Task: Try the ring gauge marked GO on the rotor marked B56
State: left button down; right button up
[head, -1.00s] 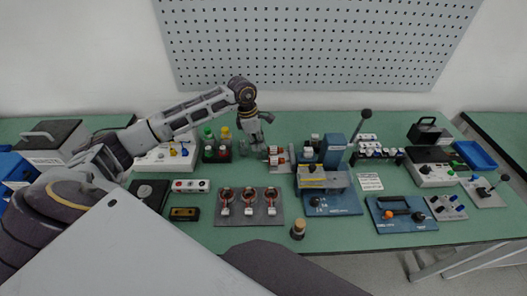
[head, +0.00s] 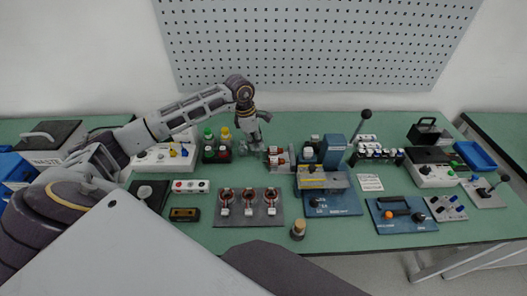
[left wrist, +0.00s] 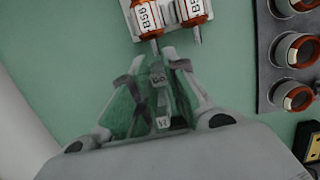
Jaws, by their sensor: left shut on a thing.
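Two orange and white rotors lie side by side in a pale holder, the left rotor (left wrist: 147,18) and the right rotor (left wrist: 192,10) in the left wrist view, both labelled B56. Their metal shafts point toward my gripper. They also show small in the head view as orange rotors (head: 277,152). My left gripper (left wrist: 168,55) is shut on a grey ring gauge (left wrist: 158,80), whose small mark looks like GO but is hard to read. The gauge is close to the left rotor's shaft end; I cannot tell whether they touch. My right gripper is not in view.
A dark plate with several copper-wound stators (head: 248,203) lies in front. A blue press (head: 333,150) with a lever stands right of the rotors. Green table between gripper and stators is clear.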

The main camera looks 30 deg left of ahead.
pick_arm(q)
jog(key=shift+r+p, duration=0.35)
jog(key=shift+r, duration=0.75)
jog(key=shift+r+p, duration=0.5)
jog(key=shift+r, duration=0.6)
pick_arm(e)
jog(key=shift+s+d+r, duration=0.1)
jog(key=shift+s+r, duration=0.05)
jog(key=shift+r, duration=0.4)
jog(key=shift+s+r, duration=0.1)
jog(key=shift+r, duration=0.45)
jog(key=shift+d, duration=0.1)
